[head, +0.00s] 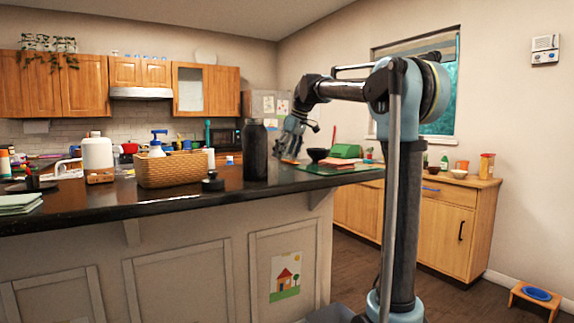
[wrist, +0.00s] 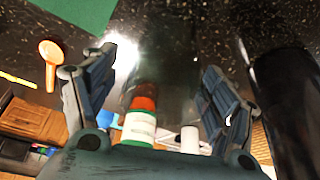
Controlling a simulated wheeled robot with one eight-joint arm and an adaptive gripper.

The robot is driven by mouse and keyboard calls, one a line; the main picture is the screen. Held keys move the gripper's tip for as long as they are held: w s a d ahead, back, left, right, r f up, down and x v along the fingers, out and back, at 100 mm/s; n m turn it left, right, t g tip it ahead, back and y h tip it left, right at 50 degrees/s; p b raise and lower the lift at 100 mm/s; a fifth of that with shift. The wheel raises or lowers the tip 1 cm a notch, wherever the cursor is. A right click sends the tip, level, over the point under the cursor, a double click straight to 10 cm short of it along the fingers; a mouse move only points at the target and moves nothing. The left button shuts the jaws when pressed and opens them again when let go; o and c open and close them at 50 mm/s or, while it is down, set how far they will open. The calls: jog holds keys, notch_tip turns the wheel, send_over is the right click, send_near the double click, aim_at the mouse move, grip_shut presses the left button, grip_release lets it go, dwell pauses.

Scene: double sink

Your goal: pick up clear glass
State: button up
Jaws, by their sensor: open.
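In the wrist view, a faint see-through shape that looks like the clear glass (wrist: 172,72) stands between the fingers of my gripper (wrist: 160,64). Its outline is hard to make out against the dark, speckled counter. The two fingers are spread wide, one on each side of it, and I see no contact. In the head view my gripper (head: 291,146) hangs low over the far side of the counter, just right of a tall dark bottle. I cannot make out the glass there.
The dark bottle (head: 255,152) also stands close at the right in the wrist view (wrist: 288,110). An orange spoon (wrist: 49,62) and a green mat (wrist: 78,12) lie at the left. A wicker basket (head: 170,170) and a black bowl (head: 317,154) are on the counter.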

aim_at(283, 161)
jog(key=shift+x, duration=2.05)
jog(key=shift+s, duration=0.1)
jog(key=c, duration=1.1)
jog(key=shift+c, duration=0.3)
